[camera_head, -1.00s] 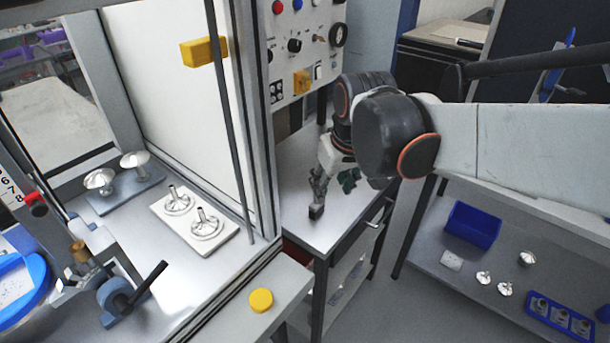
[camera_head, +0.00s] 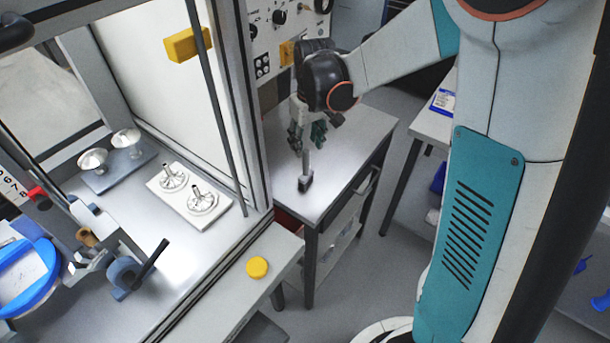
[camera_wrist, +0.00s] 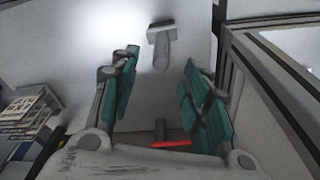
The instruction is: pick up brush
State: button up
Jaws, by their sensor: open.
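The brush (camera_head: 305,183) is on the grey top of the small bench, with its dark, blocky head toward the front and its pale handle running back. My gripper (camera_head: 308,137) is open, at the handle end in the head view, and its green pads partly hide that end. In the wrist view, the brush (camera_wrist: 161,48) shows just beyond the fingertips, between their lines. My gripper (camera_wrist: 160,72) has its two green-padded fingers spread apart with nothing held between them. I cannot tell the exact height of the fingers above the bench.
The bench top (camera_head: 350,150) is otherwise mostly clear. A framed machine enclosure (camera_head: 245,110) stands close on the left, with a control panel (camera_head: 285,40) behind. A yellow button (camera_head: 257,267) sits on the ledge in front. Metal parts on a white plate (camera_head: 190,215) are inside the enclosure.

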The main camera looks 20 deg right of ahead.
aim_at(306, 160)
jog(key=shift+w+f+b, duration=0.15)
jog(key=shift+f+b, duration=0.8)
jog(key=shift+f, duration=2.85)
grip_shut()
